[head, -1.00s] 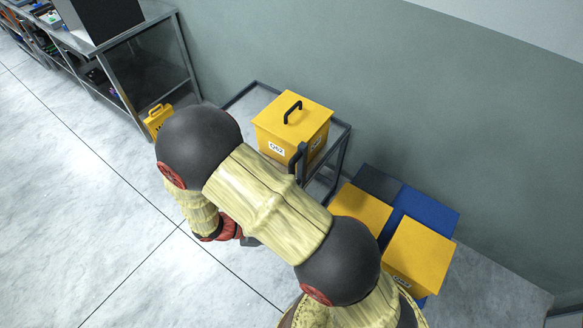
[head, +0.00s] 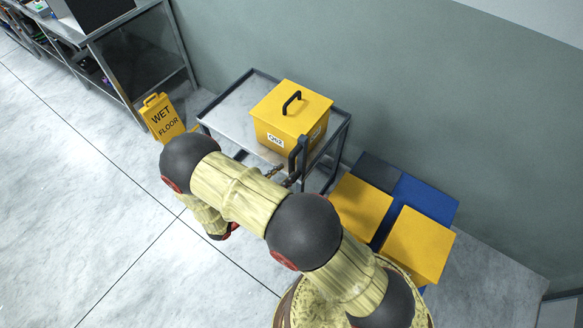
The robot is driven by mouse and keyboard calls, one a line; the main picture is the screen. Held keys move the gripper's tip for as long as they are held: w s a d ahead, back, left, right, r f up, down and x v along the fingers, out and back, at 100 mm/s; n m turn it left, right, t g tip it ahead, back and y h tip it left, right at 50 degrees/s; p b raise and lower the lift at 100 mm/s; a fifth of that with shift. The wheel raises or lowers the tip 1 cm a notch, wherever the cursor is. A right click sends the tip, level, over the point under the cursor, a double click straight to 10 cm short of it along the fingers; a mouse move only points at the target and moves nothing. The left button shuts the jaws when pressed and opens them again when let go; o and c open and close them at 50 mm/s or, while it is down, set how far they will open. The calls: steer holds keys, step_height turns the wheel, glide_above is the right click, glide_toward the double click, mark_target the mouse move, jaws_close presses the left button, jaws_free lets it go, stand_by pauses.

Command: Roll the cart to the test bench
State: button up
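The cart (head: 231,104) is a grey metal-topped trolley with a dark frame, standing against the wall. A yellow lidded box (head: 284,121) with a black handle and a label sits on it. An upright black handle (head: 299,158) rises at the cart's near right end. My gripper (head: 276,173) is partly visible beside that handle, at the cart's near edge. My arm hides part of it, and I cannot tell whether its fingers are open or touch the handle. A metal bench (head: 120,62) stands at the upper left; I cannot tell if it is the test bench.
A yellow wet floor sign (head: 162,117) stands between the bench and the cart. Yellow boxes (head: 418,245) rest on a blue base (head: 425,200) to the right of the cart. The wall runs close behind. The floor (head: 75,190) at the left is clear.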

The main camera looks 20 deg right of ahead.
mark_target(292, 168)
steer(key=shift+x, duration=2.1)
steer(key=c, duration=0.8)
jaws_close()
